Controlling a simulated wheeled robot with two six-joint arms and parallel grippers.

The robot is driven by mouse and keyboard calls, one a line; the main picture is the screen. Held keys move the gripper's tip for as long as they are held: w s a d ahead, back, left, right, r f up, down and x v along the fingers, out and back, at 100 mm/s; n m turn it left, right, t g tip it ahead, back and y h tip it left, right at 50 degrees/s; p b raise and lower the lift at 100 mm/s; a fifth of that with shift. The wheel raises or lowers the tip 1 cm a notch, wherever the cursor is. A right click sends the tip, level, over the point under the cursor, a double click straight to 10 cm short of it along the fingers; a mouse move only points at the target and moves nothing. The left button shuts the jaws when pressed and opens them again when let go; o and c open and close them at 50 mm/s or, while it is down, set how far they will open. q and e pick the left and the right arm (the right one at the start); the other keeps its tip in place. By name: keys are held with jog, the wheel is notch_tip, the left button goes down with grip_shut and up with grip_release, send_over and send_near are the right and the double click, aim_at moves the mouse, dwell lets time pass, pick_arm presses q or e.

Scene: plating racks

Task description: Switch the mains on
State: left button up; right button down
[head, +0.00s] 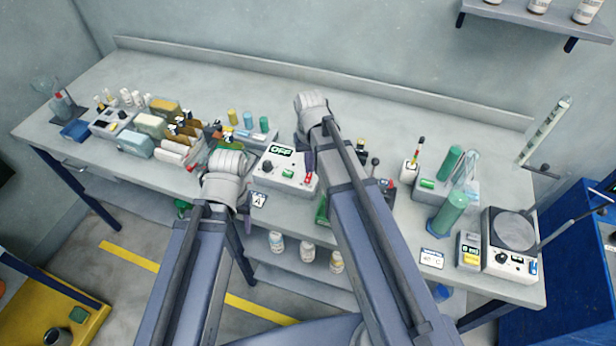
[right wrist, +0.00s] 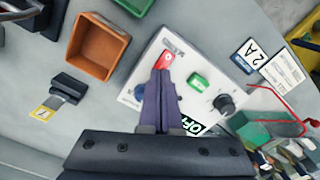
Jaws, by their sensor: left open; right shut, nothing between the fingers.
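A white control box (head: 293,183) stands at the bench's middle front, its display reading OFF (head: 280,150). In the right wrist view its panel (right wrist: 203,62) carries a red switch (right wrist: 166,60), a green button (right wrist: 197,82) and a black knob (right wrist: 224,103). My right gripper (head: 309,170) is shut and empty over the box's right side. In the right wrist view its fingertips (right wrist: 161,72) overlap the lower edge of the red switch; I cannot tell whether they touch it. My left gripper (head: 243,208) is open left of the box, mostly hidden by its wrist.
An orange-brown open container (right wrist: 98,50) and a black piece with a yellow label (right wrist: 68,88) are beside the box. A red wire (right wrist: 280,100) loops on its other side. Coloured racks (head: 150,125) fill the bench's left; a green cylinder (head: 448,212) stands at right. The back strip is clear.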

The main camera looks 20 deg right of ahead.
jog(key=shift+f+b, duration=0.95)
dwell(1.0)
jog(key=shift+r, duration=0.2)
notch_tip(320, 180, up, 7)
jog(key=p, duration=0.7)
jog(key=shift+f, duration=0.15)
jog(key=shift+a, duration=0.1)
jog(key=s+a+f+n+b, duration=0.2)
jog(key=s+a, duration=0.3)
jog(key=s, duration=0.2)
jog(key=s+a+f+n+h+b, duration=0.1)
jog(key=s+a+f+n+b, duration=0.1)
jog(key=s+a, duration=0.3)
jog(key=shift+s+a+n, duration=0.15)
jog(key=shift+s+n, duration=0.15)
jog(key=shift+s, duration=0.85)
